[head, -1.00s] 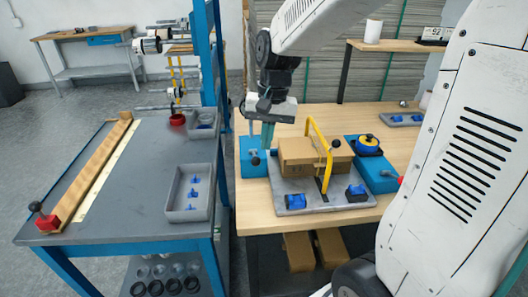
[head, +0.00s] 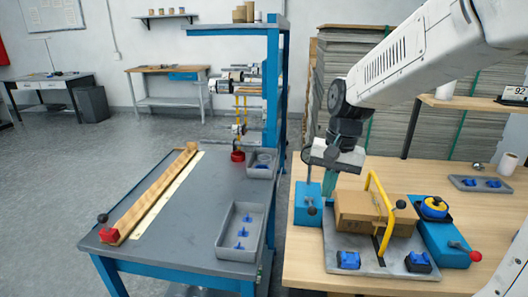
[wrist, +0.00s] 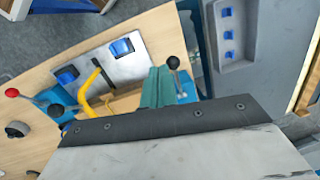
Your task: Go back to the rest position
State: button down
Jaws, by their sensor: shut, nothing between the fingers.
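My gripper (head: 329,183) hangs above the wooden table, at the left end of the brown block in the head view. Its teal fingers are together with nothing between them. The brown block (head: 362,207) sits on the grey plate (head: 340,238) under a yellow bar (head: 381,205). Whether the fingertips touch anything cannot be told.
A blue unit with a black knob (head: 308,205) stands left of the block, close to my gripper. A blue unit with a yellow-topped spool (head: 434,206) stands to the right. A grey-topped bench (head: 180,220) with a grey tray (head: 241,232) lies left, across a gap.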

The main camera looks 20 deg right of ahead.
jog(key=shift+s, duration=0.1)
jog(key=s+a+r+n, duration=0.1)
jog(key=s+r+n, duration=0.1)
jog(key=s, duration=0.8)
jog(key=s+a+r+n+t+h, duration=0.1)
jog(key=s+n, duration=0.3)
jog(key=s, duration=0.6)
jog(key=shift+a+r, duration=0.15)
jog(key=shift+r, duration=0.3)
jog(key=shift+s, duration=0.1)
